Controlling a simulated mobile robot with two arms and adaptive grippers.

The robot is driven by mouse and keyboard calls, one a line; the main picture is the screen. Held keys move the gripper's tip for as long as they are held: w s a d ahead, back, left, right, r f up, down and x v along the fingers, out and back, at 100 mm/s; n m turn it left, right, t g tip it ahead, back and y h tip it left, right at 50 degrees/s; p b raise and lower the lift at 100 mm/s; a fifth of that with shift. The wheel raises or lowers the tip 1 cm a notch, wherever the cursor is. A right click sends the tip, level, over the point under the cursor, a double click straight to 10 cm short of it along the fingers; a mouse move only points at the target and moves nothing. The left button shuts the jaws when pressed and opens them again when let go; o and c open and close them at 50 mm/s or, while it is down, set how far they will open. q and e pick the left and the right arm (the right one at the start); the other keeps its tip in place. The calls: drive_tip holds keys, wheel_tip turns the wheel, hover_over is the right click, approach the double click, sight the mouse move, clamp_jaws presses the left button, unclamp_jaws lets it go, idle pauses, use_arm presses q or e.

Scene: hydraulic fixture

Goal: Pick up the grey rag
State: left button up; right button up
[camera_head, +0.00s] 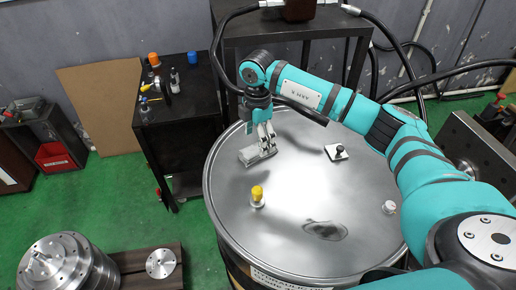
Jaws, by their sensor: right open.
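The grey rag (256,154) looks like a small, light grey, folded bundle. It lies on the round metal drum top (290,200), near its upper left edge. My right gripper (267,140) points down at the rag's right part, with its fingers open. The fingers overlap the rag in the picture; I cannot tell whether they touch it. My left gripper is not in view.
On the drum top stand a yellow-capped item (257,195), a small black-knobbed piece (337,152) and a white-capped item (389,207). A dark oval patch (325,230) marks its lower part. A black side table (190,115) with small bottles stands left.

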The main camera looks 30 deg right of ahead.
drive_tip(key=shift+d+f+p, duration=0.1)
drive_tip(key=shift+f+p, duration=0.35)
drive_tip(key=shift+f, duration=1.45)
drive_tip(key=c, duration=1.2)
drive_tip(key=shift+c, duration=0.2)
drive_tip(key=shift+r, duration=0.1)
drive_tip(key=shift+r+b, duration=0.35)
drive_tip(key=shift+r, duration=0.1)
wheel_tip(320, 180, up, 2)
drive_tip(key=shift+r+b, duration=0.2)
drive_tip(key=shift+b, duration=0.45)
drive_tip(key=s+d+b, duration=0.1)
drive_tip(key=s, duration=0.3)
drive_tip(key=s+d+r+b, duration=0.1)
drive_tip(key=s, duration=0.4)
drive_tip(key=s+d+b, duration=0.1)
drive_tip(key=s, duration=0.4)
drive_tip(key=shift+s+d+r+b, duration=0.15)
drive_tip(key=shift+s+d+b, duration=0.05)
drive_tip(key=shift+d+b, duration=0.2)
drive_tip(key=shift+s+d+r, duration=0.1)
drive_tip(key=shift+s+r, duration=0.05)
drive_tip(key=shift+s, duration=0.45)
